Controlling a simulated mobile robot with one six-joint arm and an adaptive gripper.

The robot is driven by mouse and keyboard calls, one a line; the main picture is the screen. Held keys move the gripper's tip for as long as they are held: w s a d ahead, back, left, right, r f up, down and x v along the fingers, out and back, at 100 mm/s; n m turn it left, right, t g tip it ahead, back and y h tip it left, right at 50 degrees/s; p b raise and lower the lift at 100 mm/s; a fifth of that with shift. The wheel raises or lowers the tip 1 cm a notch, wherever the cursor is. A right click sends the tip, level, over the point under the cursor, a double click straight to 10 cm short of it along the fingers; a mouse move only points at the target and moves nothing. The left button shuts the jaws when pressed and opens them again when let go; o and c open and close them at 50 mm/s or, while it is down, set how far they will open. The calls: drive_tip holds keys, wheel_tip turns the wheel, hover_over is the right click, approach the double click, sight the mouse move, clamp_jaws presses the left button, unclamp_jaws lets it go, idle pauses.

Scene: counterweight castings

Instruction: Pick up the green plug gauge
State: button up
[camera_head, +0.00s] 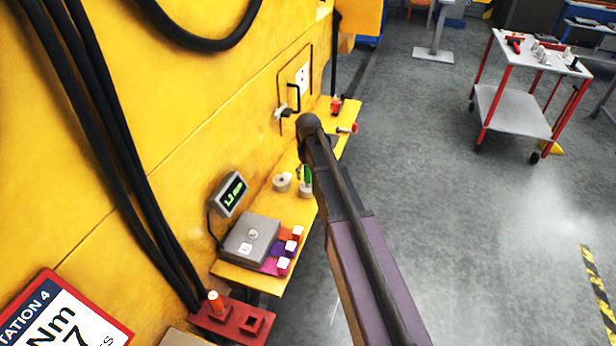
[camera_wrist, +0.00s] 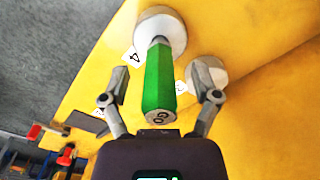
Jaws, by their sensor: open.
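The green plug gauge (camera_wrist: 158,82) stands in the middle of the wrist view, between the two open fingers of my gripper (camera_wrist: 160,92). Its grey pin end points to a round pale casting (camera_wrist: 160,28), and its handle end, marked with dark characters, faces my palm. Neither finger visibly touches the gauge. In the head view the gauge (camera_head: 307,174) shows as a small green piece at a round casting on the yellow shelf (camera_head: 290,208), partly hidden by my arm. My gripper is hidden there.
A second round casting (camera_wrist: 207,74) is close beside the right finger. The yellow wall (camera_head: 180,120) borders the shelf. Open floor and a cart (camera_head: 515,110) are at right.

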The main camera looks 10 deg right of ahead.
idle(0.3)
clamp_jaws()
drive_tip(key=shift+r, duration=0.2)
wheel_tip(320, 180, up, 4)
drive_tip(key=p, duration=0.4)
drive_tip(key=shift+f, duration=0.2)
drive_tip(key=s+r+p, duration=0.1)
drive_tip(key=s, duration=1.5)
drive_tip(key=w+n, duration=0.3)
drive_tip(key=w, duration=0.2)
drive_tip(key=w+r+n+p, duration=0.1)
drive_tip(key=w+n, duration=0.2)
drive_tip(key=w, duration=0.2)
drive_tip(key=w+r+n+p, duration=0.1)
drive_tip(key=w+n, duration=0.2)
drive_tip(key=w, duration=0.3)
